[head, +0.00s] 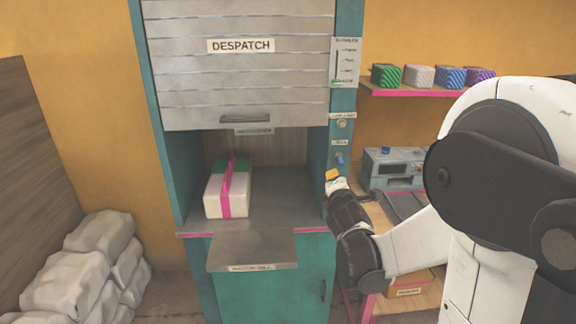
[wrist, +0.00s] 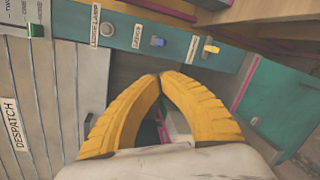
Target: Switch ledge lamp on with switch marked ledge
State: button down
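A column of controls runs down the teal right post of the despatch cabinet. A small label (head: 343,115) sits above a round knob (head: 341,124); in the wrist view the label (wrist: 95,25) seems to read "ledge lamp". A lower label (head: 339,142) sits above a blue switch (head: 339,158); its wording is too small to read surely. I cannot tell whether the lamp is lit.
A slider panel (head: 345,62) is higher on the post. A white box with pink ribbon (head: 214,195) stands in the cabinet under the despatch shutter (head: 238,85). Right of the post are a shelf with patterned boxes (head: 419,77) and a grey machine (head: 392,165).

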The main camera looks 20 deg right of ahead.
aim_at(336, 164)
jog(key=w+d+f+n+t, duration=0.3)
jog(key=d+f+n, duration=0.3)
jog(key=n, duration=0.8)
notch_tip(336, 164, down, 4)
jog(key=shift+w+r+t+y+b, duration=0.25)
jog(key=shift+t+y+b, duration=0.05)
jog(key=shift+y+b, duration=0.1)
jog(key=shift+d, duration=0.1)
jog(key=w+d+r, duration=0.1)
jog(key=w, duration=0.1)
jog(key=w+r+b, duration=0.1)
jog(key=w, duration=0.2)
jog(key=w+d+r+b, duration=0.1)
jog(key=w, duration=0.2)
jog(key=shift+w+d+r, duration=0.1)
jog(key=shift+d+r, duration=0.25)
jog(key=shift+r, duration=0.45)
